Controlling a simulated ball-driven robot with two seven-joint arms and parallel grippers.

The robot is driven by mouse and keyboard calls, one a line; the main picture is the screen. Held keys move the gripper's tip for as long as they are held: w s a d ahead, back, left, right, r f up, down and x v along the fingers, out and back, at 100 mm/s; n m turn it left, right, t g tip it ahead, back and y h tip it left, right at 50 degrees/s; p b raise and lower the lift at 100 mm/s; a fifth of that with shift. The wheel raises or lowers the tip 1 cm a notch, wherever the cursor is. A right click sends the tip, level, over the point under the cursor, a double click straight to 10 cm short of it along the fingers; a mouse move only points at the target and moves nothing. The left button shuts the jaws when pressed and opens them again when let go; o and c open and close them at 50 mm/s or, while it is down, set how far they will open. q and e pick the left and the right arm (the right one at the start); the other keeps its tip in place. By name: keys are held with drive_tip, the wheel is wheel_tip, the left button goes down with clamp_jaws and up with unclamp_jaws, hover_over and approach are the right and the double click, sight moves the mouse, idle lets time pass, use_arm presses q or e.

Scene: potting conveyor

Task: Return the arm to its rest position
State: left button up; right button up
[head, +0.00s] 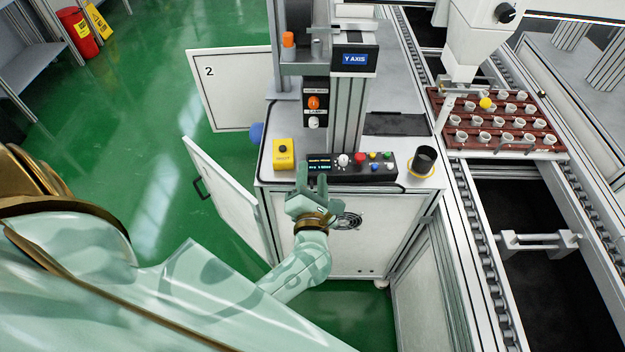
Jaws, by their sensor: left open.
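My left gripper (314,187) is in front of the control panel (352,166), near the front edge of the white machine cabinet. Its two fingers point away from me and stand apart, with nothing visible between them. The fingertips overlap the left part of the panel in the picture, close to its small display. I cannot tell whether they touch it. My left arm comes in from the lower left and bends up to the gripper. My right gripper does not show.
A yellow button box (283,155) and a dark cup (424,161) flank the panel. An open cabinet door (226,196) stands at the left. A brown tray (477,146) with several white cups lies on the conveyor at right.

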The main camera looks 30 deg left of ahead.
use_arm(q)
drive_tip(key=shift+s+d, duration=0.35)
drive_tip(key=shift+s, duration=0.2)
